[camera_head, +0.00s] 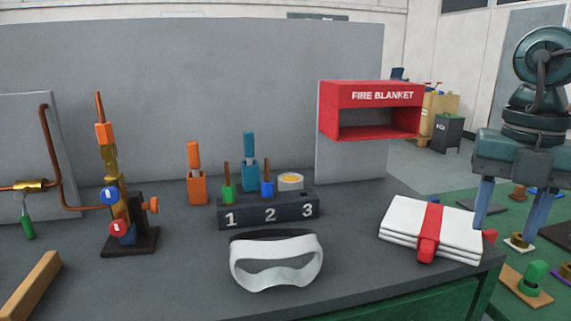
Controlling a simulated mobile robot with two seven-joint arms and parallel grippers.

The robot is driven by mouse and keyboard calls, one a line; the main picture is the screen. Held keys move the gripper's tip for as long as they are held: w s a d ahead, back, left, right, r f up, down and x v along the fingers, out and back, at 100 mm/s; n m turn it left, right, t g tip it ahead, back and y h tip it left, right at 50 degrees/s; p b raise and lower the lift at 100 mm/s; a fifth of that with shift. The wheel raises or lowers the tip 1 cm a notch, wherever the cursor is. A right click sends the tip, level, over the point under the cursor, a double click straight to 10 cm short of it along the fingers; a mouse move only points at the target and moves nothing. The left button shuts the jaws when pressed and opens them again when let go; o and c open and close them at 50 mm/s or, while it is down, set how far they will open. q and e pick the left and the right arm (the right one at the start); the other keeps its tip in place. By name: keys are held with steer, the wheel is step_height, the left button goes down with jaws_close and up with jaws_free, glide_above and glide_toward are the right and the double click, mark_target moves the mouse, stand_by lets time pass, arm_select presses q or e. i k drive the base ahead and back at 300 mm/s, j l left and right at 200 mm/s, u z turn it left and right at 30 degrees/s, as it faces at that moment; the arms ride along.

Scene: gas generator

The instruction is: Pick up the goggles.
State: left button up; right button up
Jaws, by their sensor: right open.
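The white goggles (278,246), with a dark band along the back edge, lie on the dark grey tabletop near its front edge, at the middle of the view. My right gripper (517,225) is at the far right, pointing down with its two blue fingers spread wide. It is empty and well to the right of the goggles, beyond the bench's right end. My left gripper is out of view.
Behind the goggles stands a block numbered 1, 2, 3 (269,214). A folded white blanket with a red strap (400,222) lies to the right, below a red fire blanket box (372,95). A valve assembly (122,225) and wooden bar (32,285) are left.

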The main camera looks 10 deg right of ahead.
mark_target(257, 266)
steer(key=k, duration=1.05)
